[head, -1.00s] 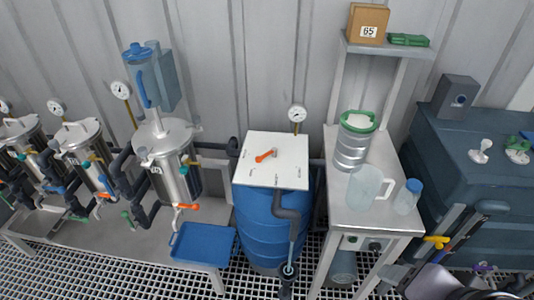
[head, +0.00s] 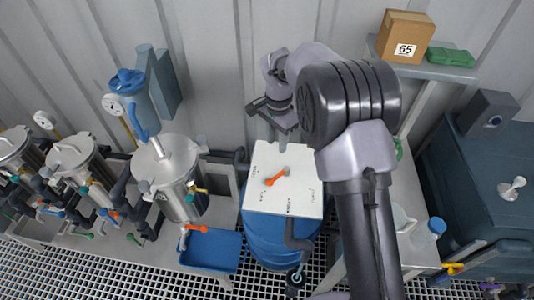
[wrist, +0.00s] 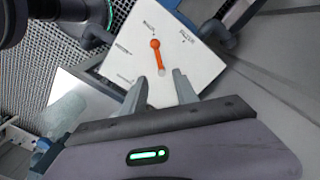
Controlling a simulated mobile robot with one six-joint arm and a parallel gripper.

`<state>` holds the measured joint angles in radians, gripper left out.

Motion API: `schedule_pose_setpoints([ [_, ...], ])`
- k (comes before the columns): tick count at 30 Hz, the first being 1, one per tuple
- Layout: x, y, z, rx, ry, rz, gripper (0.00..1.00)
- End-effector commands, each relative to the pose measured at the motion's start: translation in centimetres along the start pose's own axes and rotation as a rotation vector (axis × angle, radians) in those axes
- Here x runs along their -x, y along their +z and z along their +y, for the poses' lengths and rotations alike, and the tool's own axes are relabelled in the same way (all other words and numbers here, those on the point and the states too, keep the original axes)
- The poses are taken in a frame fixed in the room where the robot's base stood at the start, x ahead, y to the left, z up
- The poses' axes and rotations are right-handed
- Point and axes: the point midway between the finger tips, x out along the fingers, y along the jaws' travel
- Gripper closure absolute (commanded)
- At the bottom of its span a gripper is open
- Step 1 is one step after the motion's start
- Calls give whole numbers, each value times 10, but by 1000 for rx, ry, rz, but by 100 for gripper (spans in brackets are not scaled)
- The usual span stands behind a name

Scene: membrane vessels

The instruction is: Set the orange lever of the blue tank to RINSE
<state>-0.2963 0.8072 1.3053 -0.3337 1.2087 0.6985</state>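The blue tank (head: 262,235) stands in the middle of the head view, with a white square label plate (head: 300,195) on top. The orange lever (head: 276,177) lies on the plate; its handle points to lower left from a grey pivot. Printed position marks surround it, too small to read surely. The lever also shows in the wrist view (wrist: 157,57), ahead of the fingers. My gripper (head: 284,132) hovers at the plate's back edge, apart from the lever. In the wrist view my gripper (wrist: 158,88) is open, with nothing between its fingers.
A dark pipe (head: 294,240) runs down the tank's front. Steel vessels (head: 172,180) and a blue tray (head: 212,250) stand to the left.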

Motion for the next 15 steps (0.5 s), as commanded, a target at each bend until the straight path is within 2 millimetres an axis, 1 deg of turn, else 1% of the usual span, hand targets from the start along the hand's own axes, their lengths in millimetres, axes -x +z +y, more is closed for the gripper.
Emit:
schedule_pose_setpoints([
  [1, -16, 1, 1, 0, 4, -3, 65],
  [9, -99, 1, 2, 2, 4, -3, 65],
  [12, -125, 0, 2, 1, 2, -3, 65],
  [15, -145, 0, 2, 2, 2, -2, 65],
])
